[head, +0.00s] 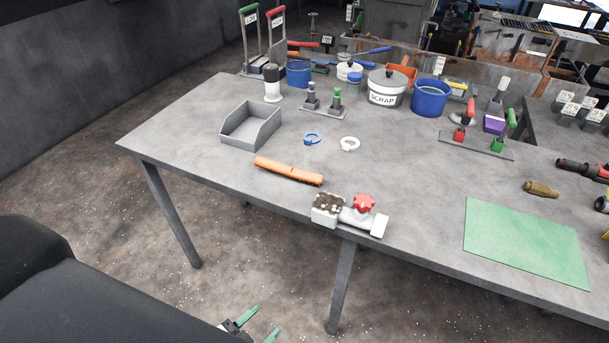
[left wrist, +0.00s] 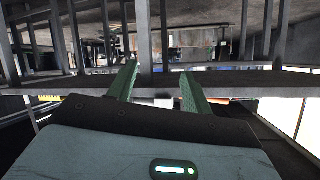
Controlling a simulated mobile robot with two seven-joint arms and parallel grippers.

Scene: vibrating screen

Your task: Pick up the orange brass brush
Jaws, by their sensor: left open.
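The orange brass brush (head: 289,171) lies on the grey table near its front edge, in the head view, with dark bristles along its lower side. My left gripper (head: 259,322) is at the bottom of the head view, in front of and below the table edge, well apart from the brush. Its two green fingers are spread and empty. In the left wrist view the open fingers (left wrist: 160,85) point toward the underside and legs of the table, and the brush does not show there. My right gripper is not in view.
A grey open bin (head: 227,131) stands behind the brush to the left. Blue (head: 312,138) and white (head: 349,144) rings lie behind it. A valve piece with a red knob (head: 364,203) sits to its right at the edge. A green mat (head: 522,242) lies at right.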

